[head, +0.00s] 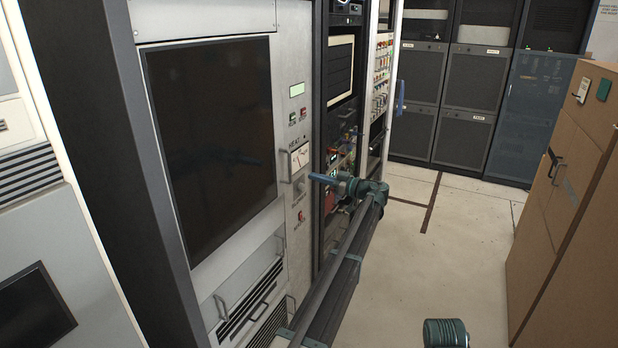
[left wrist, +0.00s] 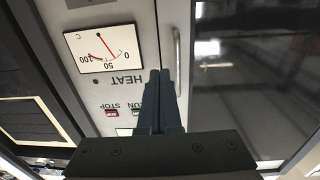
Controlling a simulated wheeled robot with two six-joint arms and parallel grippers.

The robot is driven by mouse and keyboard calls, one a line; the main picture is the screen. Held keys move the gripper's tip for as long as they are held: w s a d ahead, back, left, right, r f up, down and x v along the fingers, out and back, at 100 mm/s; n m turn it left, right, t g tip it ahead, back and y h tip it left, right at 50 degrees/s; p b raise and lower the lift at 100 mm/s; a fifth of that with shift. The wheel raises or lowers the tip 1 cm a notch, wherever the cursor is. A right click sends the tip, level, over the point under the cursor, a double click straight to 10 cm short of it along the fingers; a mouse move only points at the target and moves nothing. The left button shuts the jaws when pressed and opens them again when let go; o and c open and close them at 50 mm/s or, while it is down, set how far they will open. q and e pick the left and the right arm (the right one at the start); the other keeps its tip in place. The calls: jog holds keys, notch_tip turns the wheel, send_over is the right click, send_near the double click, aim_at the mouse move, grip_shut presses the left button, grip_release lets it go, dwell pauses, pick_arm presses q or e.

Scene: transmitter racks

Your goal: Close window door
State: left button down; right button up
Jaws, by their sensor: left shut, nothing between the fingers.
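The window door with its dark glass pane (head: 212,135) fills the front of the grey cabinet at left centre in the head view. It looks nearly flush with its frame; I cannot tell whether a small gap is left. Its slim handle (head: 285,166) is at the right edge, and it shows upright in the left wrist view (left wrist: 177,62). My left gripper (head: 314,178) is shut and empty, in front of the control strip just right of the handle. Its fingertips (left wrist: 160,74) appear beside the handle, apart from it in the picture. My right gripper is out of view.
The control strip carries a HEAT gauge (head: 300,156) and buttons. An instrument rack (head: 340,75) stands to the right. Brown cabinets (head: 560,205) stand at right, dark racks (head: 465,90) at the back. The floor (head: 450,240) between is clear.

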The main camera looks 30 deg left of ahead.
pick_arm(q)
jog(key=w+d, duration=0.1)
jog(key=d, duration=0.7)
jog(key=shift+w+d, duration=0.15)
jog(key=shift+f, duration=0.15)
jog(key=s+d+f+m+h, duration=0.5)
jog(key=s+d+f+m, duration=0.2)
jog(key=s, duration=0.8)
jog(key=s+d+f+m+g+h, duration=0.1)
jog(key=s+d+f+m+h, duration=0.5)
jog(key=s+d, duration=0.5)
jog(key=s+d+f+m+h, duration=0.5)
jog(key=s+d+f+m, duration=0.2)
jog(key=s, duration=1.4)
jog(key=shift+d+f+m+g+h, duration=0.4)
jog(key=shift+d+f, duration=0.5)
jog(key=shift+d, duration=0.3)
jog(key=shift+s+a, duration=0.1)
jog(key=shift+a, duration=0.05)
